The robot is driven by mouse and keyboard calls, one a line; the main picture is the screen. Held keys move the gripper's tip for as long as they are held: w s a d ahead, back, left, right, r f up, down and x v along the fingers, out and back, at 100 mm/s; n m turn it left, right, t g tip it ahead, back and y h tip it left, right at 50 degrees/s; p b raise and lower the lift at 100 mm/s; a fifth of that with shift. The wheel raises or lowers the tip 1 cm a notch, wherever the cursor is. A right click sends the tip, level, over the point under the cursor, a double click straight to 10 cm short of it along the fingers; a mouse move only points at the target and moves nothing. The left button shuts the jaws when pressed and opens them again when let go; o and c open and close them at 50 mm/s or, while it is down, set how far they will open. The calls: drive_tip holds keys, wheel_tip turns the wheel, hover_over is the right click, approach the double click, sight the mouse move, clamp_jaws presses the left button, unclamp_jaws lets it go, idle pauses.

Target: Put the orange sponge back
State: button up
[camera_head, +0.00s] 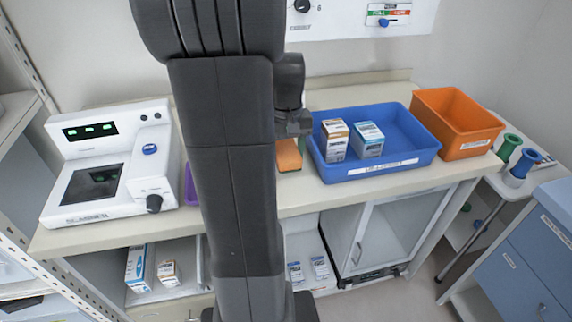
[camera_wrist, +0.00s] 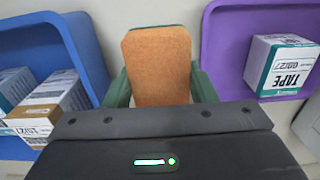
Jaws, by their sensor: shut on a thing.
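The orange sponge (camera_wrist: 158,66) stands between the two green fingers of my gripper (camera_wrist: 160,82) in the wrist view, and they are shut on its sides. In the head view, part of the sponge (camera_head: 289,156) shows just right of my arm, below my dark wrist, over the counter. My arm hides the rest of it and most of the gripper. I cannot tell whether the sponge touches the counter.
A blue tray (camera_head: 400,172) with two boxes stands to the right on the counter (camera_head: 300,200), with an orange bin (camera_head: 462,148) beyond it. A purple tray (camera_wrist: 218,60) holds a tape box (camera_wrist: 281,66). A white machine (camera_head: 90,210) stands at left.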

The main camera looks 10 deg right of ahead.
sight(287, 150)
drive_tip(key=shift+f, duration=2.4)
drive_tip(key=shift+f, duration=0.15)
drive_tip(key=o, duration=0.9)
drive_tip(key=shift+o, duration=0.2)
wheel_tip(287, 150, up, 12)
drive_tip(key=shift+r+p, duration=0.2)
drive_tip(key=shift+p, duration=0.15)
drive_tip(key=shift+f, duration=0.1)
